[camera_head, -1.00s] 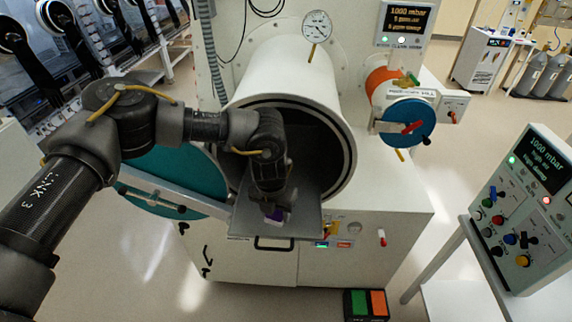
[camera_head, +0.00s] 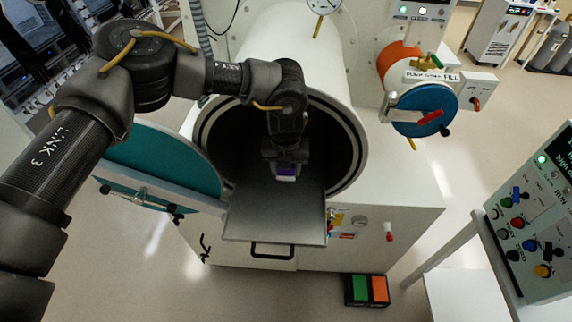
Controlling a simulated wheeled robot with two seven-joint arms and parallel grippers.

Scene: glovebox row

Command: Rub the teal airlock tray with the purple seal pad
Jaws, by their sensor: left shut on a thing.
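My left gripper (camera_head: 286,160) reaches down in front of the open round airlock mouth. It is shut on the purple seal pad (camera_head: 287,174), which shows as a small purple and pale block below the fingers. The airlock tray (camera_head: 270,215) is a flat plate jutting out of the mouth; it looks grey here, not teal. The pad is over the inner part of the tray; I cannot tell whether it touches. My right gripper is not in view.
The teal round door (camera_head: 165,165) hangs open left of the tray. A blue-faced port (camera_head: 425,112) is at the upper right. A control panel (camera_head: 530,215) stands at the far right. A green and orange pedal (camera_head: 367,290) lies on the floor. The tray's front half is clear.

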